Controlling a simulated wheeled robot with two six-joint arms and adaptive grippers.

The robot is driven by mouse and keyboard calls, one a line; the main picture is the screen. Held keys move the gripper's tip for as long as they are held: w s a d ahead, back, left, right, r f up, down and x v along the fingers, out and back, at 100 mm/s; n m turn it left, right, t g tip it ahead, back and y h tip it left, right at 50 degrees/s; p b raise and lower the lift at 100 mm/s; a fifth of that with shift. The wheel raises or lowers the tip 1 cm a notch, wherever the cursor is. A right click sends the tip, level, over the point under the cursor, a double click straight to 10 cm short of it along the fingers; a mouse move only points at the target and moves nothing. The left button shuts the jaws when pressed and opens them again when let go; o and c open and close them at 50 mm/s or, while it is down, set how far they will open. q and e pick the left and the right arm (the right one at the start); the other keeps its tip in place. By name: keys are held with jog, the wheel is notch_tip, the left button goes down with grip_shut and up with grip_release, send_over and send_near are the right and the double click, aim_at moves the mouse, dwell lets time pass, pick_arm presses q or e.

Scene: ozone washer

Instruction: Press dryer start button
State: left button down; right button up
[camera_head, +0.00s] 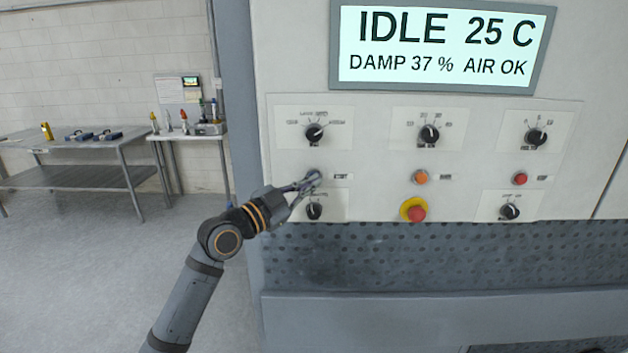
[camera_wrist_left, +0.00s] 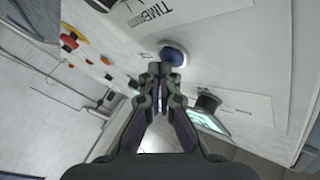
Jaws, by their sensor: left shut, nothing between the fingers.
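The dryer's control panel (camera_head: 375,190) fills the right of the head view, with its display (camera_head: 440,45) reading IDLE 25 C, DAMP 37 %, AIR OK. My left gripper (camera_head: 314,177) is at the left button of the middle row, and its fingertips cover most of that button. The small label beside it is too blurred to read. In the left wrist view, a round dark-blue button (camera_wrist_left: 174,53) sits just beyond the closed fingertips (camera_wrist_left: 160,68). I cannot tell whether they touch it. The left gripper is shut and empty. My right gripper is out of view.
Close by are a black dial above (camera_head: 314,132) and another below (camera_head: 314,211). Further right are an orange button (camera_head: 420,177), a red button (camera_head: 520,179) and a red emergency stop on yellow (camera_head: 414,210). A metal table (camera_head: 75,145) stands far left; open floor lies between.

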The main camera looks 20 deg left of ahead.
pick_arm(q)
jog(key=shift+w+a, duration=0.1)
jog(key=shift+w, duration=0.15)
jog(key=shift+s, duration=0.2)
dwell(0.5)
jog(key=shift+s+d, duration=0.25)
jog(key=shift+s, duration=0.45)
jog(key=s, duration=0.2)
jog(key=s+d, duration=0.1)
jog(key=s, duration=0.1)
jog(key=shift+s+d+p, duration=0.2)
jog(key=shift+s+p, duration=0.1)
jog(key=shift+s, duration=0.05)
